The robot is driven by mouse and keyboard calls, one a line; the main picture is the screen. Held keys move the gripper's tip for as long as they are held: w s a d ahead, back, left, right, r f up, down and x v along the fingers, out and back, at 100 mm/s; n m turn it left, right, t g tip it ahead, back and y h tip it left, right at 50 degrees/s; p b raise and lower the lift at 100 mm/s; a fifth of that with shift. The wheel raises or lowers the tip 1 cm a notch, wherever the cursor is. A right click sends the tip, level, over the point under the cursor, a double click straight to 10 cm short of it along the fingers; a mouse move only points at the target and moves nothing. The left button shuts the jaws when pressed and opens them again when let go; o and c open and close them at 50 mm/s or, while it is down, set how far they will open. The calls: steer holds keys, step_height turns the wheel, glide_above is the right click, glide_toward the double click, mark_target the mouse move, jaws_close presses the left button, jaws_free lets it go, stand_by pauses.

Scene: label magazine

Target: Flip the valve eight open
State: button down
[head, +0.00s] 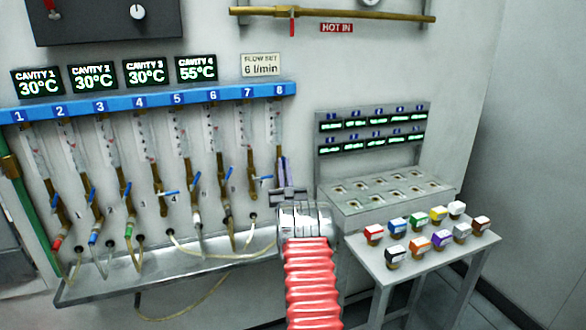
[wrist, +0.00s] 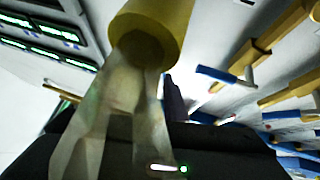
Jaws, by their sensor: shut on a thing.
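Valve eight belongs to the column under the blue rail's number 8 (head: 279,90), whose clear flow tube (head: 273,125) shows above my gripper. The valve body and handle are hidden behind my gripper (head: 285,178) in the head view. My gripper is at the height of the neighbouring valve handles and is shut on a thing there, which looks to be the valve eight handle. In the wrist view, a large brass fitting (wrist: 160,28) with a whitish translucent hose (wrist: 110,100) crosses close in front. The handle's angle cannot be seen.
Valve seven's blue handle (head: 265,180) is close on the left, and several other valves line the wall. A metal drip tray (head: 160,272) runs below. On the right, a small table (head: 425,262) carries coloured blocks beside a grey socket rack (head: 365,205).

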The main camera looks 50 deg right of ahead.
steer(key=shift+w, duration=0.1)
stand_by(0.4)
steer(key=c, duration=1.8)
jaws_free()
steer(key=v, duration=1.3)
steer(key=shift+s+a+f, duration=0.15)
steer(key=shift+s+f, duration=0.05)
steer(key=shift+s, duration=0.15)
steer(key=shift+w, duration=0.1)
